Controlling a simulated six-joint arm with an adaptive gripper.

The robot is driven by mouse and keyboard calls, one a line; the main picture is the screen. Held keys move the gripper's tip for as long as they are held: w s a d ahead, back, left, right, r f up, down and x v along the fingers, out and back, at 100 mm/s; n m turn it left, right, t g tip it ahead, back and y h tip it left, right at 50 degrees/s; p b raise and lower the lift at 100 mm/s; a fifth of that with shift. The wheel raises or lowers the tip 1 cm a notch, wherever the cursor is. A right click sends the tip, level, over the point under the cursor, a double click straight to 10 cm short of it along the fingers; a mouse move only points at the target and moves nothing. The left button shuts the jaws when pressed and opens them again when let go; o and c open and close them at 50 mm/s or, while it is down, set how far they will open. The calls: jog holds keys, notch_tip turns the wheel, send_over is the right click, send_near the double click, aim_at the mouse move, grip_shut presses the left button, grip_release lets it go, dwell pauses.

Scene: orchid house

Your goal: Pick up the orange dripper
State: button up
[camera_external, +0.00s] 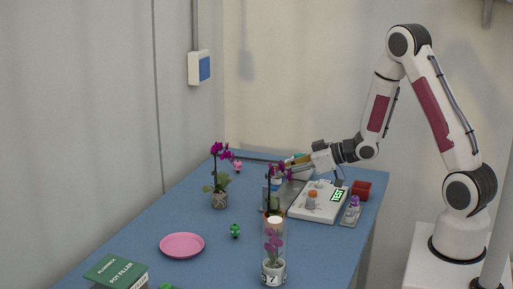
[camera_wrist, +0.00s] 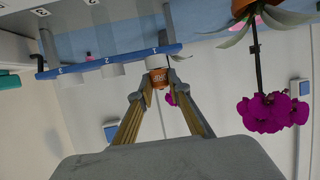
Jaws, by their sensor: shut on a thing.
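The orange dripper (camera_wrist: 158,78) is between the fingertips of my gripper (camera_wrist: 160,88) in the wrist view. It has a white part and dark lettering. My gripper (camera_external: 286,164) is shut on it. The dripper is at the slot marked 1 of a blue numbered rack (camera_wrist: 105,63), and I cannot tell whether it is clear of the rack. In the external view my gripper is at the back of the table by the orchids, and the held dripper is too small to make out there.
White pieces (camera_wrist: 113,70) are at rack slots 2 and 3. A potted magenta orchid (camera_external: 220,180) stands left of my gripper. A white device (camera_external: 300,205) with a green display is to the right. A pink plate (camera_external: 182,245) and a clear cylinder (camera_external: 274,250) stand nearer the front.

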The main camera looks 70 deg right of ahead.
notch_tip(320, 180, up, 10)
dwell(0.8)
